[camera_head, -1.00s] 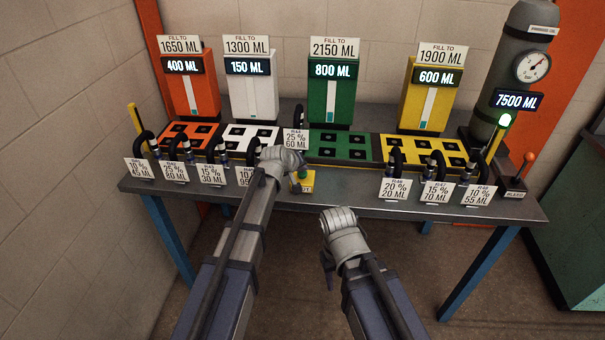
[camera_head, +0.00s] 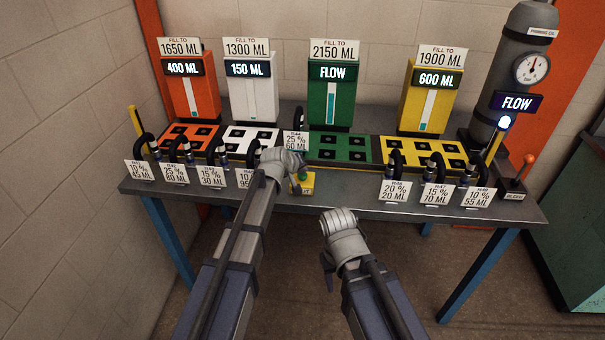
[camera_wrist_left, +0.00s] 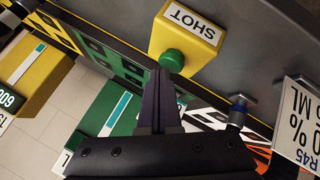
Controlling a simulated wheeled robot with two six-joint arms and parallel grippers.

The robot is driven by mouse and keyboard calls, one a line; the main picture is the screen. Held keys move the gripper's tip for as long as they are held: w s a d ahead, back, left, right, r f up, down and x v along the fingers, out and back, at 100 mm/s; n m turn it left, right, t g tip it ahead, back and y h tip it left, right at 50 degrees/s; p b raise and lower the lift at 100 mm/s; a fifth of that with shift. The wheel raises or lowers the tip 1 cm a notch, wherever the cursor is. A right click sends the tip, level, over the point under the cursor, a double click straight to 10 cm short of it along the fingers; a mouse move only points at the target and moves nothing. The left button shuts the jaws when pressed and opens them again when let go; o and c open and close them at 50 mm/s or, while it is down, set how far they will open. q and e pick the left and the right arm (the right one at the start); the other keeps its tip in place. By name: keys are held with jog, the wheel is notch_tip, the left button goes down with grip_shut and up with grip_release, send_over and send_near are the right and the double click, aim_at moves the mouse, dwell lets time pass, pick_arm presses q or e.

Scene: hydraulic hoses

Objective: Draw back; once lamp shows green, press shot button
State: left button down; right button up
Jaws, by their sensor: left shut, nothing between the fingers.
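The yellow shot box (camera_head: 308,187) stands at the table's front edge, with its green button (camera_head: 303,175) on top. In the left wrist view the box (camera_wrist_left: 190,35) carries the word SHOT, and the green button (camera_wrist_left: 172,60) is at the tip of my fingers. My left gripper (camera_wrist_left: 160,76) is shut and empty, its fingertips right at the button; whether they touch cannot be told. In the head view my left gripper (camera_head: 296,184) is beside the box.
Orange (camera_head: 190,95), white (camera_head: 253,98), green (camera_head: 332,112) and yellow (camera_head: 426,105) units stand behind matching socket plates. Tagged hoses line the front edge on both sides of the box. A bleed lever (camera_head: 527,165) is at the right end.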

aim_at(302, 177)
pick_arm(q)
jog(key=shift+r+p, duration=0.3)
jog(key=shift+r, duration=0.25)
notch_tip(302, 177, up, 5)
jog(key=p, duration=0.5)
